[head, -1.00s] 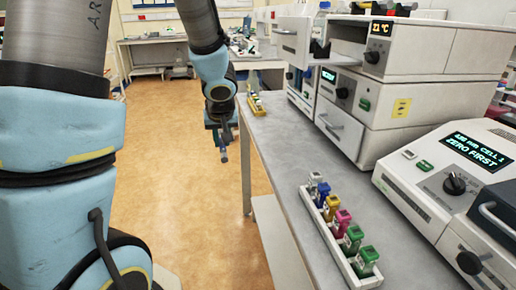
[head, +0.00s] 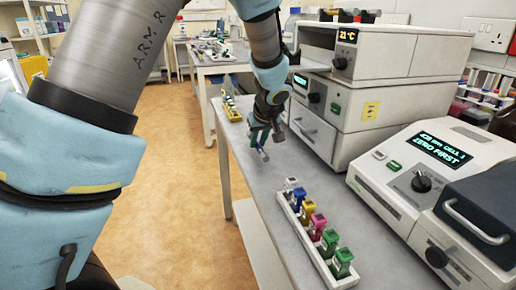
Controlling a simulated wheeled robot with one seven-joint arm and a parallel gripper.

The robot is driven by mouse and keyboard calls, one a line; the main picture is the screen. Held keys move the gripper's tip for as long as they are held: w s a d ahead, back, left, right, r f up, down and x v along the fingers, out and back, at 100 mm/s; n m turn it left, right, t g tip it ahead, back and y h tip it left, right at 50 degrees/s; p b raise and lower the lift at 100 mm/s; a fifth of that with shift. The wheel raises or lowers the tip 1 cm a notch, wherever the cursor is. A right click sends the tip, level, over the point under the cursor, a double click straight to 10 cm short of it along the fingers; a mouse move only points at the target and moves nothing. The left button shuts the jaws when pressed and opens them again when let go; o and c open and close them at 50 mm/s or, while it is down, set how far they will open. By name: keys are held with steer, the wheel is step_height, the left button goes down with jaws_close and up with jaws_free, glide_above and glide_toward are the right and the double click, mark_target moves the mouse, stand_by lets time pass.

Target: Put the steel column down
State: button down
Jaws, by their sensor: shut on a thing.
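My gripper (head: 264,144) hangs at the end of my arm over the grey bench (head: 244,177), near its left edge. It is shut on a small grey piece, which I take to be the steel column. The piece is small and partly hidden by the fingers, so its tilt is hard to tell. I cannot tell how far it is above the bench top.
A white rack (head: 317,260) of several coloured vials stands nearer on the bench. A yellow rack (head: 231,110) stands at the far end. Stacked white instruments (head: 375,60) and a photometer (head: 420,165) line the right. Bench surface between the racks is clear around my gripper.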

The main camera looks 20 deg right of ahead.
mark_target(259, 147)
steer(key=shift+f, duration=1.5)
steer(key=shift+f, duration=0.1)
steer(key=c, duration=0.8)
jaws_free()
steer(key=shift+o, duration=0.2)
